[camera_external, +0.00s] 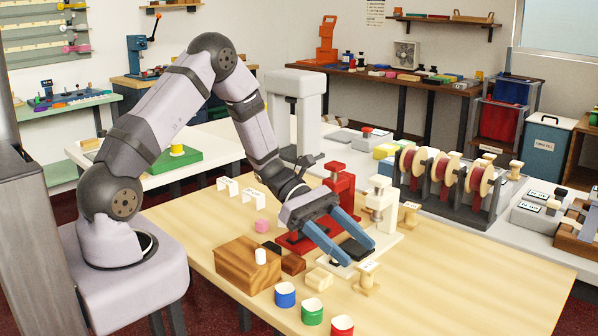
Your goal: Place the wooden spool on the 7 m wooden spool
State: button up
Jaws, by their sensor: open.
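A pale wooden spool (367,283) stands upright near the front of the light wood table, with a small white label on top; its writing is too small to read. A second pale wooden spool (410,217) stands farther back, right of the white press, also with a light label on top. I cannot tell which is the 7 m one. My gripper (350,248) is open, its two blue fingers pointing down to the right above the white press's base. Nothing is clearly held between them. The nearer spool is just beyond and below the fingertips.
A red press (338,190) and a white press (382,197) stand close behind my gripper. The table's right front (470,285) is clear.

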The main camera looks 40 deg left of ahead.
aim_at(367, 265)
jog(key=shift+f+p+x, duration=0.2)
jog(key=shift+p+x, duration=0.25)
jog(key=shift+x, duration=1)
jog(key=shift+f+p+x, duration=0.2)
jog(key=shift+p+x, duration=0.2)
jog(key=shift+x, duration=1.05)
jog(key=shift+s+a, duration=0.1)
jog(key=shift+a, duration=0.1)
jog(key=shift+c, duration=0.6)
jog(key=c, duration=1.1)
jog(key=shift+r, duration=0.15)
jog(key=shift+r+b, duration=0.6)
jog(key=shift+r, duration=4.3)
